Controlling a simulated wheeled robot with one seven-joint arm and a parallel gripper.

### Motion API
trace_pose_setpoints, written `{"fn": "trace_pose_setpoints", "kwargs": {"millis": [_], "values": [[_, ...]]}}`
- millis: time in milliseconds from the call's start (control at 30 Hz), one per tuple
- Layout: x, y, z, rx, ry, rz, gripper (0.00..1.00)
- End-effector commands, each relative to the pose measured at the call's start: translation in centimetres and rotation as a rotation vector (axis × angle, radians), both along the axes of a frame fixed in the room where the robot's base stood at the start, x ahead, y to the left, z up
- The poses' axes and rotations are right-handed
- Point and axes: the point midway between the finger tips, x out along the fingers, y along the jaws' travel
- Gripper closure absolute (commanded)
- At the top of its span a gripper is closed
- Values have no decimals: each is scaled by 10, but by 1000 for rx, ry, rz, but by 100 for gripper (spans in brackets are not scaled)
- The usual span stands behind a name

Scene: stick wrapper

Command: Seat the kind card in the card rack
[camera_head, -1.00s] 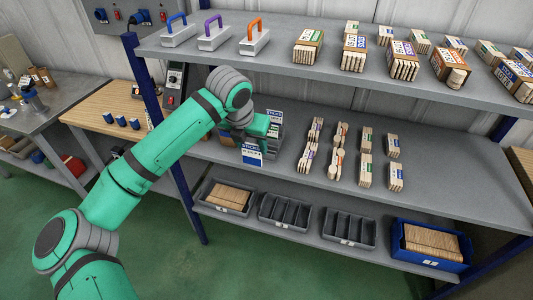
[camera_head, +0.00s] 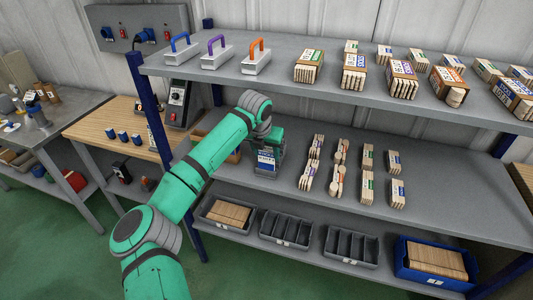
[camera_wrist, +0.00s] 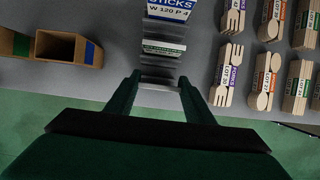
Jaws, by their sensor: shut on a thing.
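My gripper (camera_wrist: 159,82) is shut on the kind card (camera_head: 266,160), a white card with a blue band, at the front of the card rack. In the wrist view only a pale, nearly edge-on strip of the card (camera_wrist: 159,87) shows between the fingertips. The grey card rack (camera_head: 266,172) stands near the front edge of the middle shelf, mostly hidden by my arm and gripper. In the wrist view it holds a blue-and-white STICKS card (camera_wrist: 170,9) and a green-banded card (camera_wrist: 163,47) behind the fingers. I cannot tell whether the held card touches the rack's slot.
Bundles of wooden cutlery (camera_head: 313,160) and sticks stand right of the rack. Open brown boxes (camera_wrist: 56,47) stand left of it. The upper shelf (camera_head: 290,75) overhangs behind. Grey bins (camera_head: 287,228) and a blue bin (camera_head: 432,265) fill the lower shelf.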

Motion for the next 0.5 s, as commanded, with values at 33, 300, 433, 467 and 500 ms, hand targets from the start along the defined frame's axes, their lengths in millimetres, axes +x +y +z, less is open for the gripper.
{"fn": "trace_pose_setpoints", "kwargs": {"millis": [33, 300, 433, 467, 500], "values": [[3, 0, -5, 0, 3, 2, 77], [5, 1, -7, 2, 2, 3, 78], [5, 1, -9, 1, 2, 2, 78], [5, 1, -9, 2, 2, 3, 78], [5, 2, -10, 1, 2, 4, 78]]}}
